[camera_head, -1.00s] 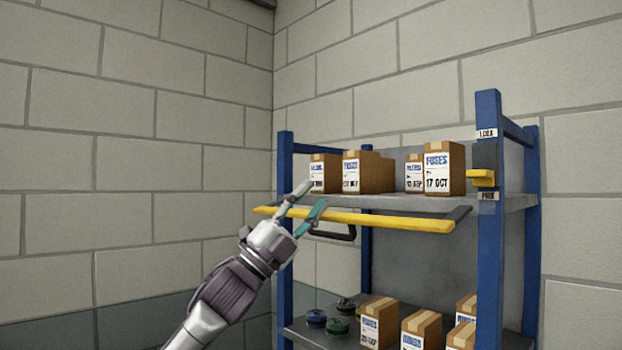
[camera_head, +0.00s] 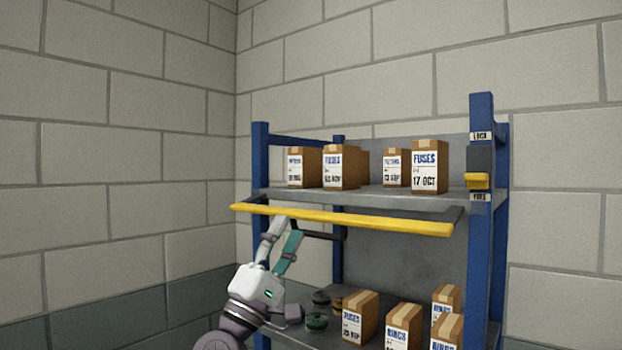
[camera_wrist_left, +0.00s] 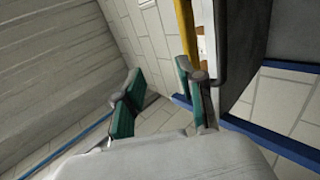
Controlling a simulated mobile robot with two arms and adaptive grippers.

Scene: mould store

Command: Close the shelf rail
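The yellow shelf rail (camera_head: 345,219) stands out in front of the upper shelf, slightly below its edge, held by a grey arm at its right end. A black handle (camera_head: 322,238) hangs under it. My left gripper (camera_head: 286,227) is open and empty, its fingertips just under the rail's left part, near the handle. In the left wrist view, the gripper (camera_wrist_left: 158,72) has a clear gap between its fingers, and the rail (camera_wrist_left: 186,28) runs above the right finger; touch cannot be told. A yellow latch (camera_head: 477,181) sits on the right post between two labels. My right gripper is not in view.
The upper shelf (camera_head: 385,197) bears several boxes behind the rail. The lower shelf holds several boxes (camera_head: 360,318) and a green round item (camera_head: 316,322) near my left gripper. Blue posts (camera_head: 261,165) stand at the sides. A block wall (camera_head: 100,150) is at the left.

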